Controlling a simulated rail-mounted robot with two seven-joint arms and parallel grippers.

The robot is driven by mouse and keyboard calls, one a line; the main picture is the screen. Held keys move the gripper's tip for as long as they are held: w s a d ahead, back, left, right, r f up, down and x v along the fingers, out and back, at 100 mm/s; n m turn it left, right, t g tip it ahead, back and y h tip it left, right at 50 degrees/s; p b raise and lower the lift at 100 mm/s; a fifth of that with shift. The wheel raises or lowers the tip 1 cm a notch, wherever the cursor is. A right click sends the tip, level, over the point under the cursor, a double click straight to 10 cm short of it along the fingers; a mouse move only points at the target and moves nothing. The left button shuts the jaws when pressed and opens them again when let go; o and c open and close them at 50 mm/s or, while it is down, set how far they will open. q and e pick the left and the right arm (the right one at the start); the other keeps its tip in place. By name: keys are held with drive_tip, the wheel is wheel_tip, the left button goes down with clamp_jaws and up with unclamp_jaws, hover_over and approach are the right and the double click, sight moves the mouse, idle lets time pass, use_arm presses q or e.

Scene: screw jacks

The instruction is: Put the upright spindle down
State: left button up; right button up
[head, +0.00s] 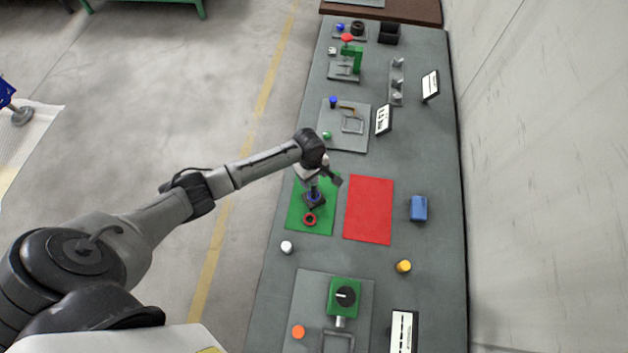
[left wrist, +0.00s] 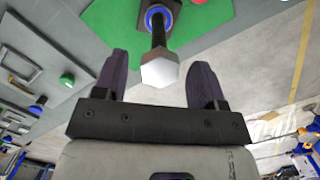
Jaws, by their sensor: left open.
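The upright spindle (left wrist: 158,36) has a dark shaft and a pale hexagonal head. It rises from a blue ring on a dark base (head: 314,201) at the green mat (head: 296,213). My left gripper (left wrist: 158,80) is open, with one dark finger on each side of the hexagonal head in the left wrist view. I see no finger touching the head. In the head view my left gripper (head: 318,178) is above the base and partly hides the spindle. My right gripper is not in view.
A red ring (head: 310,219) lies just in front of the base. A red mat (head: 369,210) is to the right, with a blue block (head: 418,208) beyond it. A white cylinder (head: 287,247) and an orange-yellow one (head: 404,266) stand nearer. The red mat is bare.

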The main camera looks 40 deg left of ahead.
use_arm(q)
drive_tip(key=r, duration=0.6)
drive_tip(key=a+r, duration=0.1)
drive_tip(key=r, duration=0.2)
drive_tip(key=shift+w, duration=0.1)
drive_tip(key=s+d+f+m+t, duration=0.1)
drive_tip(key=s+d+f+m, duration=0.1)
drive_tip(key=s+d+m, duration=0.4)
drive_tip(key=s+d+f+m+t, duration=0.1)
drive_tip(key=s+d+f+m, duration=0.1)
drive_tip(key=s+d+m, duration=0.5)
drive_tip(key=s+a+r+m+t, duration=0.1)
drive_tip(key=s+r+m, duration=0.1)
drive_tip(key=s, duration=0.5)
drive_tip(key=s+a+r+m+y, duration=0.1)
drive_tip(key=s+a+r+m, duration=0.1)
drive_tip(key=s, duration=0.5)
drive_tip(key=shift+a+r+m+t, duration=0.3)
drive_tip(key=shift+r+m+t, duration=0.1)
drive_tip(key=shift+r, duration=0.3)
drive_tip(key=shift+r, duration=0.1)
drive_tip(key=shift+w+r+p, duration=0.1)
drive_tip(key=shift+r+p, duration=0.25)
drive_tip(key=shift+r, duration=0.15)
